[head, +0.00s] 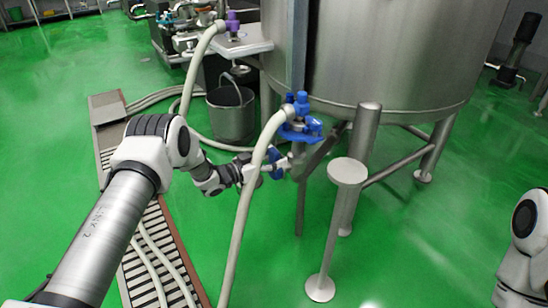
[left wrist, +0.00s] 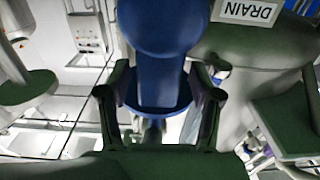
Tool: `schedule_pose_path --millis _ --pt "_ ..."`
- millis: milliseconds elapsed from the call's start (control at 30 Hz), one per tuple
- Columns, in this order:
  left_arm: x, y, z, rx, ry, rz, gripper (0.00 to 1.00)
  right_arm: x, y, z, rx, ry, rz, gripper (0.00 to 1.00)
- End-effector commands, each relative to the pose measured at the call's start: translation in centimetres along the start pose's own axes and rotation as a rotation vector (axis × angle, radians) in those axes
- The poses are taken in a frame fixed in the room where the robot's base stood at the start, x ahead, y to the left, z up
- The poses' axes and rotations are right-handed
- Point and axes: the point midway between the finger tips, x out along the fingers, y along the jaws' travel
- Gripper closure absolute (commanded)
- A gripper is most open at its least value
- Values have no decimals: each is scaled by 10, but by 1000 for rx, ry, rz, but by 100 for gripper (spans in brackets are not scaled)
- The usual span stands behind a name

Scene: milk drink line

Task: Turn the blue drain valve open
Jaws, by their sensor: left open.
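The blue drain valve (head: 302,128) sits low on the front of the steel tank (head: 385,55), with a pale hose joined to it. My left gripper (head: 290,164) is just below the valve, partly hidden behind the hose. In the left wrist view the open fingers (left wrist: 157,88) stand on either side of a blue valve part (left wrist: 155,35), which reaches down between them. I cannot tell whether the fingers touch it. A "DRAIN" label (left wrist: 250,10) shows upside down at the top. My right gripper is out of view; only part of my right arm shows.
The pale hose (head: 248,200) crosses in front of my left wrist. A steel post with a round top (head: 347,172) stands to the right of the gripper. A bucket (head: 231,115) and floor grate (head: 165,245) are to the left.

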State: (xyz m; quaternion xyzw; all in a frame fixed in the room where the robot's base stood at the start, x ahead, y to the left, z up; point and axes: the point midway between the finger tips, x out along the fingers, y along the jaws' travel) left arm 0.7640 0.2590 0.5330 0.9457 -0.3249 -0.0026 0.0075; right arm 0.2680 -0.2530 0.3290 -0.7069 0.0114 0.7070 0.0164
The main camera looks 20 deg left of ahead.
Motion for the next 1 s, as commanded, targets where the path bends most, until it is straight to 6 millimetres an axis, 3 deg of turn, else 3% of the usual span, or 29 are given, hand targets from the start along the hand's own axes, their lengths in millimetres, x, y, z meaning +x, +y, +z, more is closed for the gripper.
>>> schedule_pose_path --millis 167,500,600,1000 --pt "-17 -1 0 0 0 -2 35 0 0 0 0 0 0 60" --pt "-100 -2 0 -3 2 -5 35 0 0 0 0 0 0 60" --pt "-114 -1 0 -2 1 -3 35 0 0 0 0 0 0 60" --pt "-120 0 0 0 0 0 35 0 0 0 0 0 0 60"
